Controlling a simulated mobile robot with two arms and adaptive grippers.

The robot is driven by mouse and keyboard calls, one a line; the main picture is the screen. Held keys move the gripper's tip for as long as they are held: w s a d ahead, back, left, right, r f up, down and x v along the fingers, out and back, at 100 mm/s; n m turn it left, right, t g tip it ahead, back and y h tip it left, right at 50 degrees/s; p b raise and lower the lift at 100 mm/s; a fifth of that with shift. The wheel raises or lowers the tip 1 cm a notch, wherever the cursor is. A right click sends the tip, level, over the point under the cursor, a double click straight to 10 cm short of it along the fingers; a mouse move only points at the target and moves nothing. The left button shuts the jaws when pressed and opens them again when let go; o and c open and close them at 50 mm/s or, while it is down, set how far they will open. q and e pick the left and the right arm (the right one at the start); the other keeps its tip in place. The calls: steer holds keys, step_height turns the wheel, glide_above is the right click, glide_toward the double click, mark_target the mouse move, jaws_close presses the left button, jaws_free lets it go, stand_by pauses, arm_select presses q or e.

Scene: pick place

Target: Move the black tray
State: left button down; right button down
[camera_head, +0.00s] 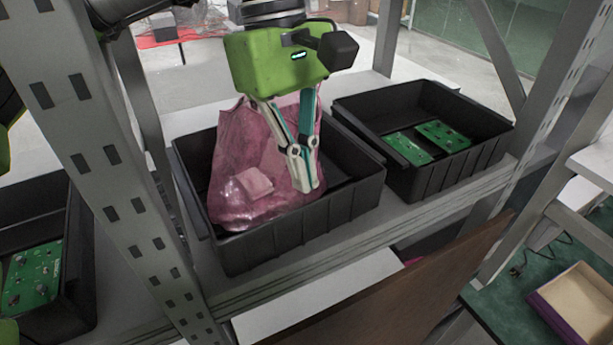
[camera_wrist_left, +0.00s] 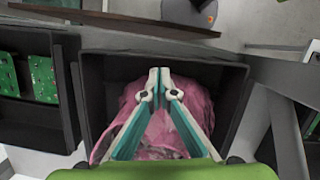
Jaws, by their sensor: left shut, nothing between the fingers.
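A black tray (camera_head: 300,222) stands on the grey shelf in the middle of the head view. It holds a pink translucent bag (camera_head: 240,150) with something small and pale inside. My left gripper (camera_head: 308,186) points down over this tray, beside the bag, with its fingers together and empty. In the left wrist view the closed fingertips (camera_wrist_left: 159,72) show above the pink bag (camera_wrist_left: 165,135), inside the outline of the black tray (camera_wrist_left: 235,105). Whether the fingers touch the bag or the tray is unclear.
Another black tray (camera_head: 440,172) with green circuit boards (camera_head: 441,136) stands close on the right. A third black tray (camera_head: 78,262) with a green board (camera_head: 32,276) is at left, beyond a perforated grey upright (camera_head: 110,155). A brown panel (camera_head: 400,300) leans in front of the shelf.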

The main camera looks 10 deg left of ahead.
arm_select(q)
steer(key=shift+p+x, duration=0.3)
steer(key=shift+x, duration=1.2)
